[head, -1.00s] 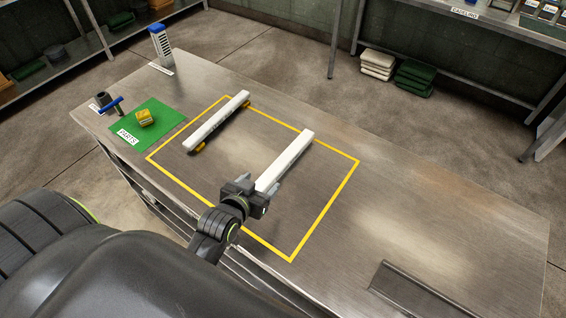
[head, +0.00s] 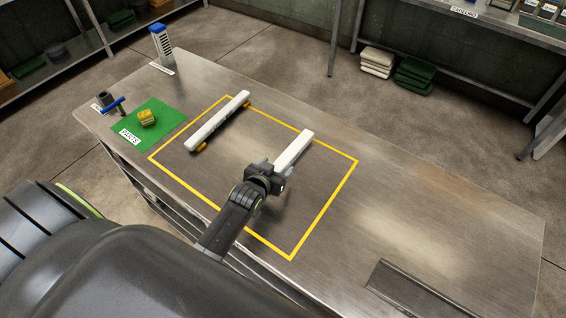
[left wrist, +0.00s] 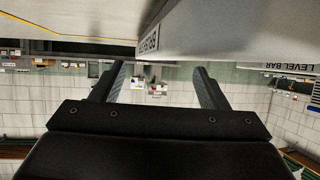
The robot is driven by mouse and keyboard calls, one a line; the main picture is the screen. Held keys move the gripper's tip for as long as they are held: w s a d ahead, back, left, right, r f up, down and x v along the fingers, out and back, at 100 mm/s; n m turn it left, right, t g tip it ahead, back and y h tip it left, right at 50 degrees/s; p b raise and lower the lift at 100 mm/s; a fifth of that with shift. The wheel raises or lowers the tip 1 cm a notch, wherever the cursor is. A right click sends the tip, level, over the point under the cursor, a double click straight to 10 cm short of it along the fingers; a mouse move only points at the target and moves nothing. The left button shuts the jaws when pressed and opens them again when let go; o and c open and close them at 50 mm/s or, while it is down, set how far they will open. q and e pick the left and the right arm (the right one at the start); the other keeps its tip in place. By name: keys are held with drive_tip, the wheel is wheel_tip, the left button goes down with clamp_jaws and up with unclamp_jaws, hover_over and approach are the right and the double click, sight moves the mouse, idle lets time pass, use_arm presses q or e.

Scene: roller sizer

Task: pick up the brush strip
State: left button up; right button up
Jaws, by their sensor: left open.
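Two long white bars lie roughly parallel inside the yellow outline. The left bar (head: 217,121) has a dark underside and yellow bits near its ends. The right bar (head: 294,150) has its near end hidden by my left gripper (head: 278,179). That gripper is open at this near end; whether it touches the bar I cannot tell. In the left wrist view, my two fingers (left wrist: 160,75) stand apart with nothing clearly between them. A grey-white block (left wrist: 230,28) fills the top there. My right gripper is out of view.
The metal bench (head: 420,215) is clear to the right, apart from a dark slot (head: 425,295) near its front. A green mat (head: 165,115) with a yellow block (head: 147,118) lies left. A blue-handled tool (head: 112,105) and a blue-topped stand (head: 162,45) are beyond the outline.

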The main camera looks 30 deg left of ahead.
sight(283, 160)
use_arm(q)
drive_tip(key=shift+p+x, duration=0.3)
drive_tip(key=shift+x, duration=1.9)
drive_tip(key=shift+c, duration=0.3)
drive_tip(key=c, duration=1.2)
